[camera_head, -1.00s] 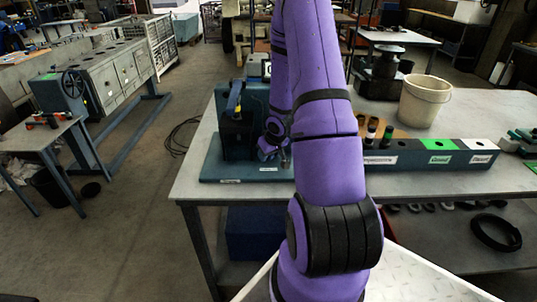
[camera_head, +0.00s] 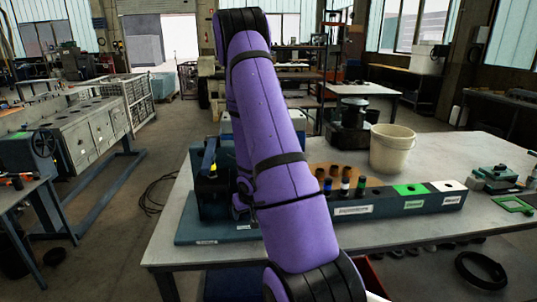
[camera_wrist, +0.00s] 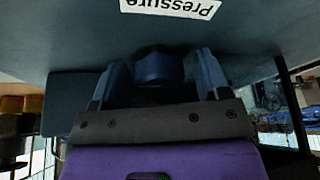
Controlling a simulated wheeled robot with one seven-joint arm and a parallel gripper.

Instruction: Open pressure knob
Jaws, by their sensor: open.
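A dark blue pressure knob (camera_wrist: 158,66) shows in the wrist view on a dark blue-grey panel, near an upside-down label reading "Pressure". My gripper (camera_wrist: 160,84) is open, with one finger on each side of the knob. I cannot tell whether the fingers touch it. The blue test stand (camera_head: 212,190) is on the near left part of the workbench in the head view. My purple arm hides part of the stand, and the knob cannot be made out there.
The workbench (camera_head: 410,215) also bears a long block (camera_head: 385,207) with green and white sections, several small dark cups (camera_head: 346,171) and a white bucket (camera_head: 392,150).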

